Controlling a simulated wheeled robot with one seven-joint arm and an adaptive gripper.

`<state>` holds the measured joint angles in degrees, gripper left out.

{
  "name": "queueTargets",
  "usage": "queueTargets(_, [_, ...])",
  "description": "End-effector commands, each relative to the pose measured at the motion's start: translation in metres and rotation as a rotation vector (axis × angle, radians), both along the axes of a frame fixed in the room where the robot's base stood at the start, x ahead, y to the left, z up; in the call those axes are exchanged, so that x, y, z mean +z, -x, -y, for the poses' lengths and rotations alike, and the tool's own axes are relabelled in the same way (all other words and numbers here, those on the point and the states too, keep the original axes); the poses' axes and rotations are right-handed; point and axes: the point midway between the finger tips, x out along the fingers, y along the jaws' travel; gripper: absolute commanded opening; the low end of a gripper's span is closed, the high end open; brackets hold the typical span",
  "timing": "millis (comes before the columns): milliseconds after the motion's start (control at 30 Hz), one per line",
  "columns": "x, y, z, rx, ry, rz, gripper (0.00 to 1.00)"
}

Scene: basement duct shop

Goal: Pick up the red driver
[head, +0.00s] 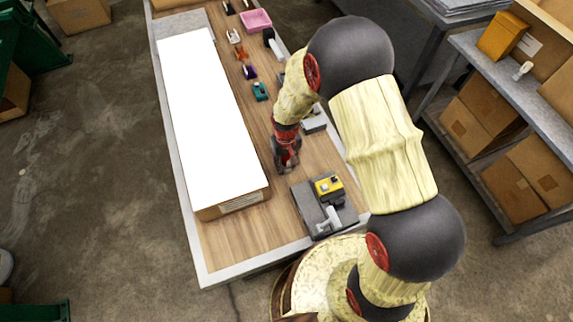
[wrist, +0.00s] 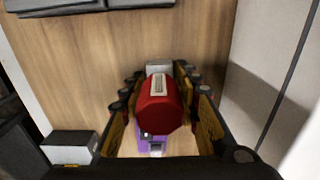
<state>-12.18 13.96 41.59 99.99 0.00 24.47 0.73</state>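In the wrist view the red driver (wrist: 160,108) shows as a red rounded body with a pale strip on top, between the two fingers of my gripper (wrist: 160,85). The fingers stand apart on either side of it, and strips of wood show between them and it. Whether any pad touches it is hard to tell. A purple piece (wrist: 152,140) shows just below it in the picture. In the head view my gripper (head: 286,163) points down, low over the workbench (head: 262,140); the driver is hard to make out there.
A long white-topped box (head: 208,110) lies left of my gripper. A grey tray with a yellow device (head: 328,187) is near the front edge. A teal item (head: 260,91), a purple item (head: 249,72) and a pink bin (head: 256,20) are farther back.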

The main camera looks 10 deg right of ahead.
Motion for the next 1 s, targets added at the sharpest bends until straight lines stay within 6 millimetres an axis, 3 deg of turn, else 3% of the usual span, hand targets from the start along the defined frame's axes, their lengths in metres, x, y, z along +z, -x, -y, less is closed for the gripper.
queueTargets(500, [0.0001,0.0000,0.0000,0.000,0.000,0.000,0.01])
queueTargets(1000, [0.0100,-0.0008,-0.0002,0.000,0.000,0.002,0.00])
